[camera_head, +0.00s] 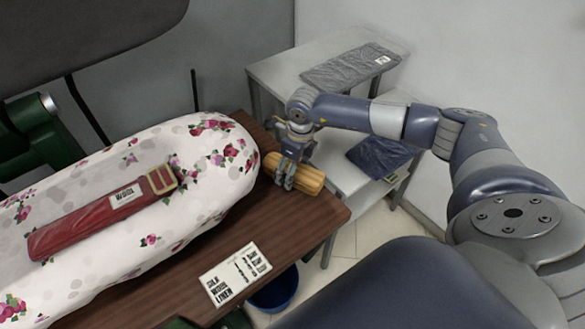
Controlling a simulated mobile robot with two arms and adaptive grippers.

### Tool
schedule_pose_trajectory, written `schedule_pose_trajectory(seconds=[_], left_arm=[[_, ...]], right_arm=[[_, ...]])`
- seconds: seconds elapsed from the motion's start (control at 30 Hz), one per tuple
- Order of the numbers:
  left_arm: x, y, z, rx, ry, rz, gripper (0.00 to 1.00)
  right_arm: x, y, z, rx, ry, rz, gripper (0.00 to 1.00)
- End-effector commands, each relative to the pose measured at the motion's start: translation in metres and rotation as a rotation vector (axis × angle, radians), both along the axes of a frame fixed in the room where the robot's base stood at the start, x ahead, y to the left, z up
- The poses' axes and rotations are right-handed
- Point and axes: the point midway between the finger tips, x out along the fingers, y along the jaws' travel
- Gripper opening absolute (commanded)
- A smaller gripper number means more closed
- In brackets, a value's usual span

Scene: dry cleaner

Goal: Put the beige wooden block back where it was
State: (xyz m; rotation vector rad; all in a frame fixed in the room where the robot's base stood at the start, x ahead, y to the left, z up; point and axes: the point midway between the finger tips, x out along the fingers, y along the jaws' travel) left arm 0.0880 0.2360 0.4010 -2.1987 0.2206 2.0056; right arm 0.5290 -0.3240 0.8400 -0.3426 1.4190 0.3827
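The beige wooden block (310,180) is a long, rounded piece at the right end of the brown wooden table (310,215), beside the padded end of the floral ironing board. My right gripper (286,178) comes down over the block from above, with its fingers across the block's middle and closed on its sides. The fingers hide part of the block. I cannot tell whether the block rests on the table or is held just above it. My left gripper is not in view.
A red folded garment (100,212) with a "WOOL" label lies on the floral ironing board (205,195). A label card (236,272) lies on the table. Grey shelves behind hold a grey folded garment (345,68) and a dark blue one (380,156). A blue bucket (275,292) stands below.

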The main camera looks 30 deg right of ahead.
Motion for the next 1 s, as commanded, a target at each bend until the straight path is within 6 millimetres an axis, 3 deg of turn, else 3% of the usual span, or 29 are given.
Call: schedule_pose_trajectory(seconds=[0.17,0.4,0.6,1.0], left_arm=[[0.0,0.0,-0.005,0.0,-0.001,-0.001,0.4],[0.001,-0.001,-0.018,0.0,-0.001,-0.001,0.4],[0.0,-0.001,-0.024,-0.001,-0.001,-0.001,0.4],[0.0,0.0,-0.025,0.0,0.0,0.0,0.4]], right_arm=[[-0.001,-0.001,0.022,0.001,-0.005,0.0,0.7],[-0.007,-0.004,0.075,0.0,-0.006,0.001,0.7],[-0.011,-0.006,0.108,0.0,-0.004,0.0,0.7],[-0.013,-0.006,0.121,0.0,0.0,0.0,0.7]])
